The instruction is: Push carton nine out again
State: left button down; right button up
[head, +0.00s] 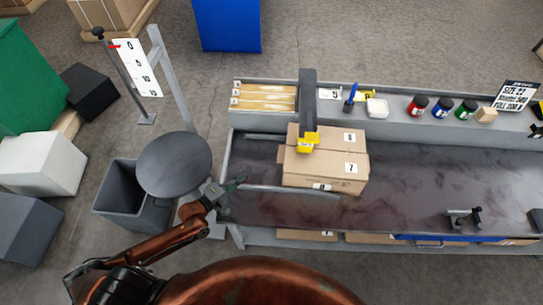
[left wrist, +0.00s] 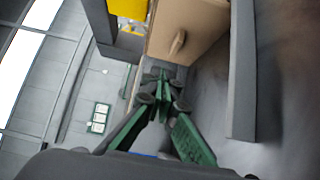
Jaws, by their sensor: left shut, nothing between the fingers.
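Two brown cartons sit on the dark bench: a rear carton (head: 325,133) with a label that looks like 6, and a front carton (head: 318,168) with a 7 on top. A label on the front carton's near side is too slanted to read, so I cannot tell which is carton nine. My left gripper (head: 243,177) is shut and empty, left of the front carton with a gap between. In the left wrist view, the shut green fingers (left wrist: 163,82) point toward a carton end (left wrist: 182,32) with a hand slot. My right gripper is out of view.
A grey post with a yellow head (head: 308,138) stands over the cartons. A low grey rail (head: 295,192) runs along their near side; it also shows in the left wrist view (left wrist: 241,70). A round grey disc (head: 174,163) is left of the gripper. The bench right of the cartons is mostly clear.

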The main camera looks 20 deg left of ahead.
pick_arm(q)
jog(key=w+d, duration=0.9)
jog(key=shift+w, duration=0.4)
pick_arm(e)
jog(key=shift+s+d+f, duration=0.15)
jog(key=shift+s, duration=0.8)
